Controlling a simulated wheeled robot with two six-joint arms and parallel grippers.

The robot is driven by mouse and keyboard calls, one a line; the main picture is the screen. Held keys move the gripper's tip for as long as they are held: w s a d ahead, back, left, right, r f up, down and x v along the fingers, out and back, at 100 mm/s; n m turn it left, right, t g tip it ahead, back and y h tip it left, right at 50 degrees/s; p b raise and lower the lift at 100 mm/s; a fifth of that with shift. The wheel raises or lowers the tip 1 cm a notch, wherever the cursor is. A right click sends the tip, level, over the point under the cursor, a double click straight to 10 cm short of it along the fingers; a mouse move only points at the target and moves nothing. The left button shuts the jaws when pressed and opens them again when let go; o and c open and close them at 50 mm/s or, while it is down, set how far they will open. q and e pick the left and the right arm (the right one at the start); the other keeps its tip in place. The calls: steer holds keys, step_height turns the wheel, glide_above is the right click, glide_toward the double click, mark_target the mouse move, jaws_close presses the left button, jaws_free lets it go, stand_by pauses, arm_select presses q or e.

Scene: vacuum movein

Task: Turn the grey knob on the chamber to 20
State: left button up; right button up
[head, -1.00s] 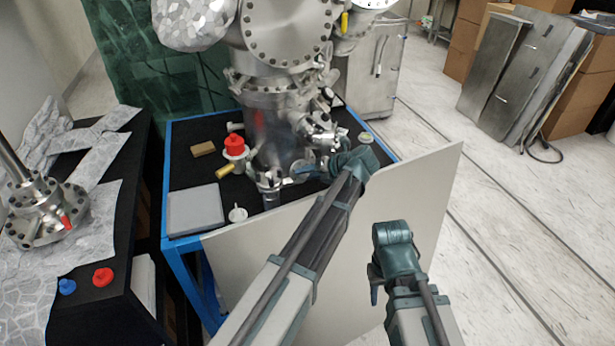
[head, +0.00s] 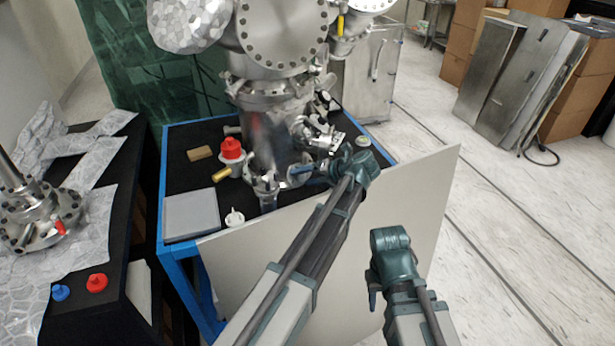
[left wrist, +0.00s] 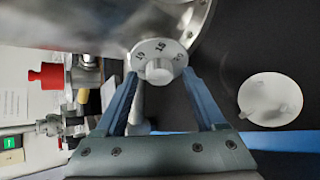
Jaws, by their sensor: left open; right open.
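The grey knob (left wrist: 160,69) shows in the left wrist view, a round dial marked 10, 15 and 20, with 15 near the middle. I cannot make out a pointer mark. My left gripper (left wrist: 160,82) is open, its blue fingers to either side of the knob's lower part; contact cannot be told. In the head view, the left gripper (head: 303,170) is at the lower front of the steel chamber (head: 265,130), and the knob is too small or hidden to make out. My right gripper (head: 373,290) shows only in small part, low, in front of the pale panel, away from the chamber.
The chamber stands on a blue-framed black table (head: 185,135). A grey flat box (head: 191,214), a white round part (head: 234,218) and a red-capped valve (head: 231,150) are close by. A pale panel (head: 425,200) stands along the front.

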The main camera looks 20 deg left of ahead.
arm_select(q)
steer(key=shift+s+r+n+h+p, duration=0.2)
steer(key=shift+n+h+p, duration=0.3)
steer(key=shift+n+p, duration=0.35)
steer(key=shift+a+n+t+h+p, duration=0.15)
steer(key=shift+n+t+h+p, duration=0.3)
steer(key=shift+n, duration=0.6)
steer(key=p+v, duration=0.9)
steer(key=v, duration=0.4)
steer(key=shift+r+n, duration=0.25)
steer(key=shift+n, duration=0.05)
